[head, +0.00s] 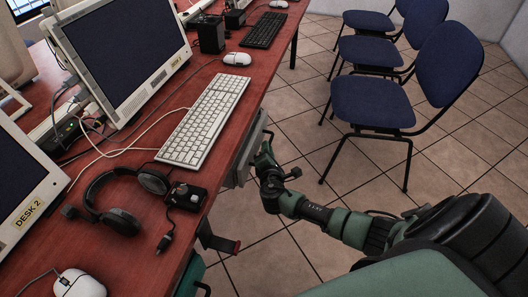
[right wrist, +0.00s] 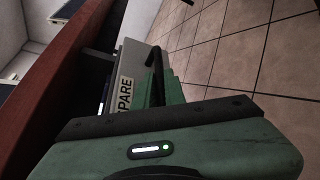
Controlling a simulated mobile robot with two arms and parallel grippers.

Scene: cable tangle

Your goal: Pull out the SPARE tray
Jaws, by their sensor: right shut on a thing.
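The SPARE tray (head: 243,160) is a grey tray under the right edge of the red desk, mostly hidden by the desk top. In the right wrist view its grey front (right wrist: 130,62) carries a label reading SPARE, partly covered by my gripper. My right gripper (head: 265,152) is at the tray's front, on the aisle side of the desk. In the right wrist view the green fingers (right wrist: 163,88) are shut around the dark handle (right wrist: 154,58) on that front. The fingertips' contact is partly hidden. My left gripper is out of view.
The red desk (head: 228,88) holds a white keyboard (head: 205,120), headphones (head: 125,205), monitors, mice and loose cables. A red-and-black part (head: 218,243) juts from below the desk nearer me. Blue chairs (head: 372,102) stand at right. Tiled floor beside the desk is free.

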